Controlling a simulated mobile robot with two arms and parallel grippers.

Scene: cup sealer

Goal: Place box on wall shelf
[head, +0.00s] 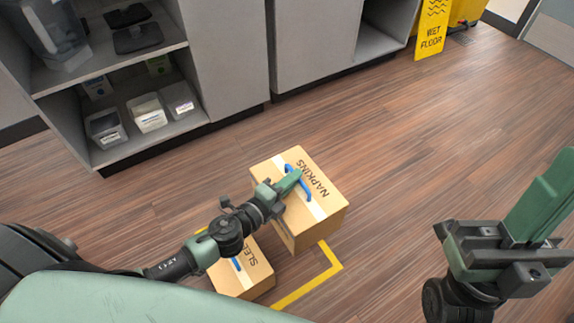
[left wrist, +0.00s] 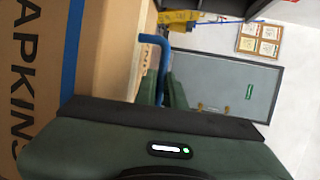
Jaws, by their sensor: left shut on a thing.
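A cardboard box marked NAPKINS (head: 325,207) has a blue handle on its top. It fills the left side of the left wrist view (left wrist: 100,50), where its blue handle (left wrist: 153,40) also shows. My left gripper (head: 290,183) is shut on this handle. I cannot tell whether the box touches the floor or hangs above it. A second box (head: 258,268), with partly hidden lettering, sits beside it under my left arm. My right gripper (head: 540,205) is away at the right; its jaw gap does not show clearly. I cannot make out a wall shelf.
A grey cabinet (head: 235,60) with open compartments holding bins (head: 148,112) stands at the back left. Yellow tape (head: 318,276) marks the floor by the boxes. A yellow wet floor sign (head: 432,30) stands at the back. The wood floor (head: 420,130) at centre right is clear.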

